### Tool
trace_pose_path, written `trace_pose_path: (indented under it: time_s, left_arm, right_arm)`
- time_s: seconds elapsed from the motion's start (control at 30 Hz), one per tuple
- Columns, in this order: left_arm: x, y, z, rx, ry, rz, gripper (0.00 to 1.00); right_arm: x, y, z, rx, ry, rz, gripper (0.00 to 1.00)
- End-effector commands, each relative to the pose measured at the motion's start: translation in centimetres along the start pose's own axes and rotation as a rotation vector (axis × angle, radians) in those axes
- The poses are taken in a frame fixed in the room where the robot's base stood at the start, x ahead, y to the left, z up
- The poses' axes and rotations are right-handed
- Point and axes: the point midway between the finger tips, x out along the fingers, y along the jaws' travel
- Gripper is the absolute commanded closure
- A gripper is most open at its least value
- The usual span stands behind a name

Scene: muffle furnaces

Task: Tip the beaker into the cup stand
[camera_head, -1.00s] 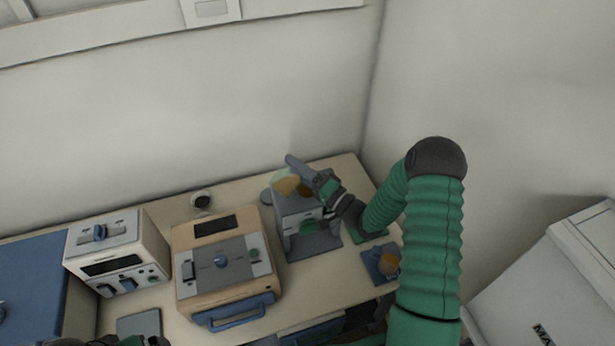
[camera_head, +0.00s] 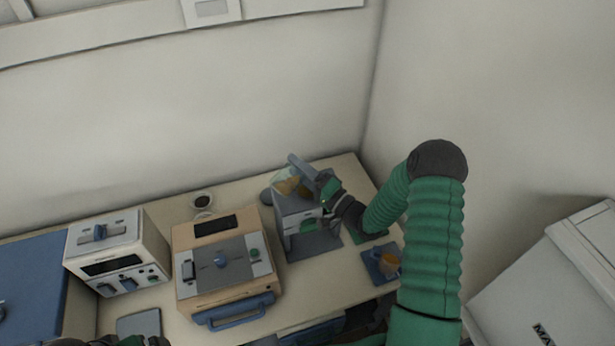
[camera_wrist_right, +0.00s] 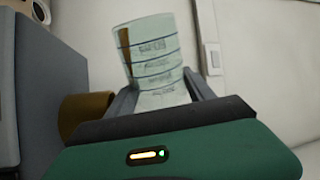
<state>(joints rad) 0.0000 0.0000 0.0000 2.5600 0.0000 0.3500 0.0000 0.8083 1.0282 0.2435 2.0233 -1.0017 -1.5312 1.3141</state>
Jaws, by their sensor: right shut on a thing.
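The clear beaker (camera_wrist_right: 153,62) has dark graduation lines and brown contents along one side. My right gripper (camera_head: 305,172) is shut on it; its two fingers flank the beaker in the right wrist view (camera_wrist_right: 160,98). In the head view the beaker (camera_head: 284,180) is tilted over the top of the grey cup stand (camera_head: 298,208), partly hidden by my gripper. A brown ring-shaped part (camera_wrist_right: 84,114) shows beside the grey stand body in the wrist view. Only a sliver of my left gripper (camera_head: 130,342) shows at the bottom edge, and its jaws are cut off.
A beige furnace (camera_head: 222,262) and a white instrument (camera_head: 118,250) stand left of the stand. The wall is close behind the table.

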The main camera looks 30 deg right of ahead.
Motion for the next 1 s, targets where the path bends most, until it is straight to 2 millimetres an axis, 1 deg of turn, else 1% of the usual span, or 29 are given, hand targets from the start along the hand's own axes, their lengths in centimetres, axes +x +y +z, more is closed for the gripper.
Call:
trace_pose_path:
  time_s: [0.1, 0.47, 0.67, 1.0]
  left_arm:
    - [0.01, 0.00, 0.00, 0.000, 0.000, 0.000, 0.00]
    - [-0.02, 0.00, -0.01, 0.000, 0.000, 0.000, 0.00]
    - [-0.30, 0.00, -0.07, 0.000, 0.000, 0.000, 0.00]
    - [-0.26, 0.00, -0.06, 0.000, 0.000, 0.000, 0.00]
  right_arm:
    - [-0.05, 0.20, -0.16, 0.025, 0.006, 0.000, 1.00]
    - [-0.05, 0.16, -0.15, 0.028, 0.006, 0.000, 1.00]
    - [-0.08, 0.29, -0.47, 0.094, 0.020, 0.000, 1.00]
    - [-0.07, 0.32, -0.43, 0.095, 0.019, 0.000, 1.00]
